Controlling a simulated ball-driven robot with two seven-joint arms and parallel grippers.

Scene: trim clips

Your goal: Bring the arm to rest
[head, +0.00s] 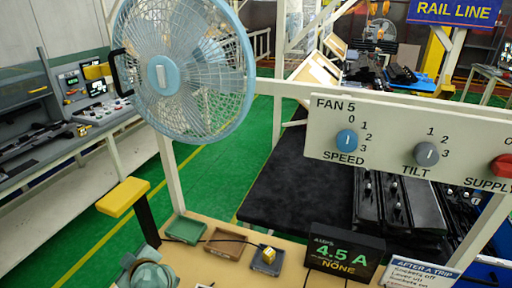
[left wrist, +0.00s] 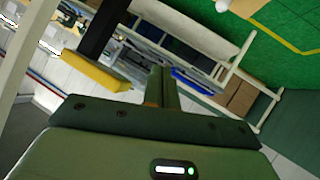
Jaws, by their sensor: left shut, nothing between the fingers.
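In the left wrist view my left gripper (left wrist: 160,80) shows its two dark green fingers together, with nothing between them. The fingers point away over a tilted view of the floor and a bench frame, and touch nothing I can see. A yellow-topped lever or handle (left wrist: 88,72) on a black post is beside the fingers, to their left, apart from them in the picture. In the head view the same kind of yellow handle (head: 123,197) stands at the left edge of the wooden bench. A rounded grey-green part low at the left there looks like my arm. My right gripper is not in view.
A blue fan (head: 184,70) stands above the bench. A white panel (head: 320,140) carries speed, tilt and supply knobs. Green (head: 186,229), brown (head: 228,243) and grey (head: 267,259) trays lie on the bench, with a yellow piece in the grey one. A display (head: 343,254) reads 4.5 A, NONE.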

